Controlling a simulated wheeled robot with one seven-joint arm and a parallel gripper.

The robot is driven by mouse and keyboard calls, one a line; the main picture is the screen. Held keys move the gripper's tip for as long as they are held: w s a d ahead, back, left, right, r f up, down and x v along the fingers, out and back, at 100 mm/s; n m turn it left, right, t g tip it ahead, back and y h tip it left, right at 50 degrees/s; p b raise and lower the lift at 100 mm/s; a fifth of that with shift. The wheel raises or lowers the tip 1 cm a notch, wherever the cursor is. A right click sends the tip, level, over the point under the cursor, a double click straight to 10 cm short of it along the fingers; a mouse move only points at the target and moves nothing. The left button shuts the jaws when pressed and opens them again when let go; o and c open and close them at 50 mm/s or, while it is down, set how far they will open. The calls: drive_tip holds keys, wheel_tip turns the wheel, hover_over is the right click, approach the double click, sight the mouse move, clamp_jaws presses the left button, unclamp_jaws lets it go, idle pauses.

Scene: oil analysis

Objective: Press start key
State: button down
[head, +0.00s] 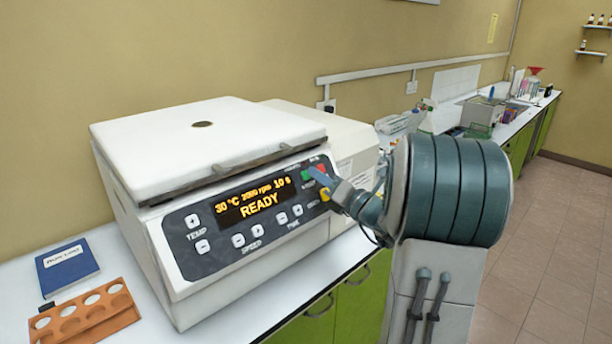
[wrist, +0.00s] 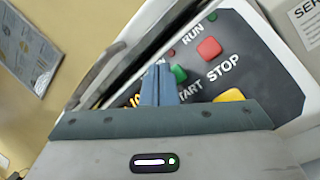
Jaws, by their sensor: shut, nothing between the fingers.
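The white centrifuge (head: 210,150) stands on the counter with its lid down. Its display (head: 255,200) reads 30 °C, an rpm value, 10 s and READY. The green start key (wrist: 179,73) shows in the wrist view with "START" printed below it, and the red stop key (wrist: 209,48) lies to its upper right. My gripper (wrist: 159,68) is shut and empty. Its blue-grey fingertips are at the left side of the start key and cover part of the panel; I cannot tell if they touch it. In the head view my gripper (head: 316,174) is at the panel's upper right.
A yellow key (wrist: 229,96) lies below the stop key. A blue book (head: 67,267) and an orange rack (head: 88,312) lie on the counter left of the centrifuge. Other lab items stand on the counter behind my arm. Floor is free at right.

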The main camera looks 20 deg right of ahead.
drive_tip(key=shift+w+f, duration=0.1)
idle(0.3)
drive_tip(key=shift+w+a+f, duration=0.1)
drive_tip(key=shift+w+f, duration=0.05)
drive_tip(key=shift+w, duration=0.1)
drive_tip(key=shift+w+a+f, duration=0.15)
drive_tip(key=shift+w+f, duration=0.05)
drive_tip(key=shift+w, duration=0.1)
idle(0.7)
idle(0.4)
drive_tip(key=shift+s+d+r, duration=0.25)
drive_tip(key=shift+s+r, duration=0.15)
drive_tip(key=shift+s, duration=0.25)
drive_tip(key=s+r+p, duration=0.1)
drive_tip(key=s+d+p, duration=0.1)
drive_tip(key=s+r, duration=0.1)
drive_tip(key=s, duration=0.1)
drive_tip(key=shift+d+r+p, duration=0.25)
drive_tip(key=shift+r+p, duration=0.1)
drive_tip(key=shift+p, duration=0.05)
